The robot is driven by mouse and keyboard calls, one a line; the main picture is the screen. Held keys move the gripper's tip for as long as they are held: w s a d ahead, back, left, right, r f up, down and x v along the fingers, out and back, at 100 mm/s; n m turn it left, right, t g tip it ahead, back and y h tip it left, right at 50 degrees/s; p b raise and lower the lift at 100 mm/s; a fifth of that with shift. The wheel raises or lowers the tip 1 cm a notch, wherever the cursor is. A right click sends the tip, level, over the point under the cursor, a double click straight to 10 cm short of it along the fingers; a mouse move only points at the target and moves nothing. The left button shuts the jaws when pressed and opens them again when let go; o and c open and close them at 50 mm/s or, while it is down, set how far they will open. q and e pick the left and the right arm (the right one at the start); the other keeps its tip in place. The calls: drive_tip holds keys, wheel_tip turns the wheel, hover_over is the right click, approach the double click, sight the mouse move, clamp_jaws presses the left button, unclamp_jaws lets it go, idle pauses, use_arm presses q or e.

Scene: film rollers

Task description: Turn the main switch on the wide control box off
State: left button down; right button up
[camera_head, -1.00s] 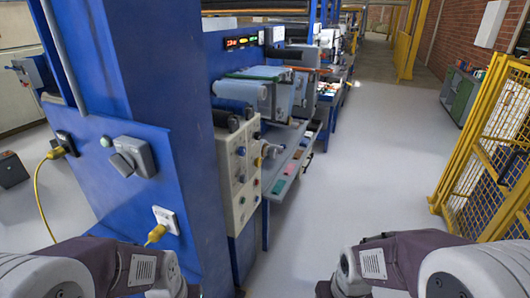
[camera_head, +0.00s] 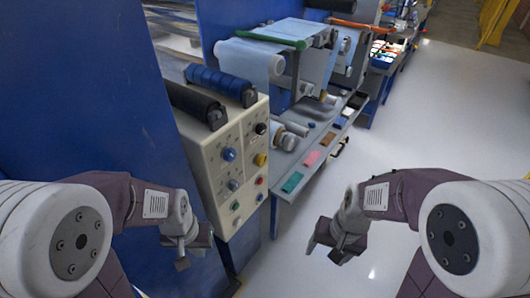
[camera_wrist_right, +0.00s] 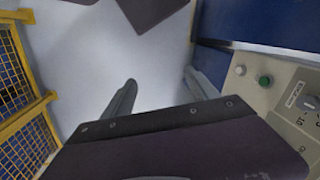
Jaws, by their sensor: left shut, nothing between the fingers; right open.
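The wide control box (camera_head: 232,170) is beige and stands in front of a blue machine frame, left of centre in the head view. Its face carries several knobs and buttons: a blue-grey knob (camera_head: 229,154), a black knob (camera_head: 260,128), a yellow one, and red and green buttons. I cannot tell which is the main switch. The right wrist view shows part of a beige panel with a grey rotary knob (camera_wrist_right: 308,103) at its right edge. My left gripper (camera_head: 182,262) is shut and empty, below and left of the box. My right gripper (camera_head: 326,253) is open and empty, right of the box.
Dark and blue rollers (camera_head: 222,84) lie on top of the box. A grey shelf (camera_head: 318,140) with coloured blocks runs behind it. A blue wall (camera_head: 80,90) fills the left. Yellow mesh fencing (camera_wrist_right: 22,90) shows in the right wrist view. The floor at right is clear.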

drive_tip(key=w+a+r+m+y+b, duration=0.2)
drive_tip(key=w+a+m+y+b, duration=0.55)
drive_tip(key=a+m, duration=0.6)
drive_tip(key=m+t+y+b, duration=0.6)
drive_tip(key=m+t+b, duration=0.4)
drive_tip(key=m, duration=0.3)
approach(264, 162)
drive_tip(key=shift+n, duration=0.25)
drive_tip(key=x, duration=0.9)
drive_tip(key=shift+w+f+b, duration=0.1)
drive_tip(key=shift+b, duration=0.2)
